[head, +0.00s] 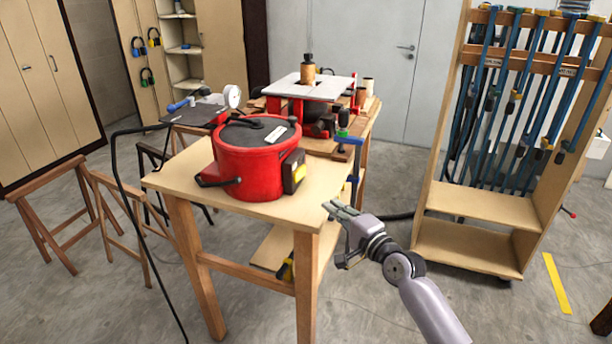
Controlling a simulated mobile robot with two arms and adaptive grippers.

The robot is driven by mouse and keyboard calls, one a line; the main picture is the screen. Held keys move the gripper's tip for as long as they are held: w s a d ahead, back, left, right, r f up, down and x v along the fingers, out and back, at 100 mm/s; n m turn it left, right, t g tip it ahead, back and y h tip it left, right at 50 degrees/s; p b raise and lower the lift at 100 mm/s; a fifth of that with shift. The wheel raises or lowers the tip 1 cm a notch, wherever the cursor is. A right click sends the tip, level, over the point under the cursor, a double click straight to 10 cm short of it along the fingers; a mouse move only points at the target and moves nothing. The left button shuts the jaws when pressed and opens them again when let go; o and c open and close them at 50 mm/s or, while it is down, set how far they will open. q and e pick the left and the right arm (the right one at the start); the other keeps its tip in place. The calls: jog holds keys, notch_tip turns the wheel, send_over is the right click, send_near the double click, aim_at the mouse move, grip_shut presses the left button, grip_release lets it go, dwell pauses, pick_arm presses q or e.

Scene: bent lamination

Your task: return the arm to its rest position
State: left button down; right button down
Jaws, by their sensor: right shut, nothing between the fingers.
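My right gripper (334,210) comes in from the lower right. It is shut and empty, its fingertips pointing up and left near the right front edge of the wooden table (180,177). In this view its tips overlap the table's right front corner area; I cannot tell how far apart they are in depth. My left gripper is not in view.
A red pot (257,162) with a dark lid stands on the table. Behind it is a router table (310,86). A clamp rack (470,205) stands at right. Wooden trestles (60,205) stand at left. Floor between table and rack is mostly clear.

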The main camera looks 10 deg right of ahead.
jog(key=s+a+f+n+g+h, duration=0.1)
jog(key=s+a+f+n+g, duration=0.35)
jog(key=s+f, duration=0.45)
jog(key=s+a+f+n+g, duration=0.3)
jog(key=s+f+n, duration=0.35)
jog(key=s, duration=0.45)
jog(key=s+d+f+n+g+h, duration=0.2)
jog(key=s+d+n+g+h, duration=0.1)
jog(key=s, duration=0.7)
jog(key=s+d+f+n+g+h, duration=0.2)
jog(key=s+d+g, duration=0.15)
jog(key=s, duration=0.75)
notch_tip(320, 180, down, 27)
jog(key=s, duration=0.2)
jog(key=s+d+f+g, duration=0.2)
jog(key=s+d+f, duration=0.1)
jog(key=s+f, duration=1.2)
jog(key=shift+s, duration=0.45)
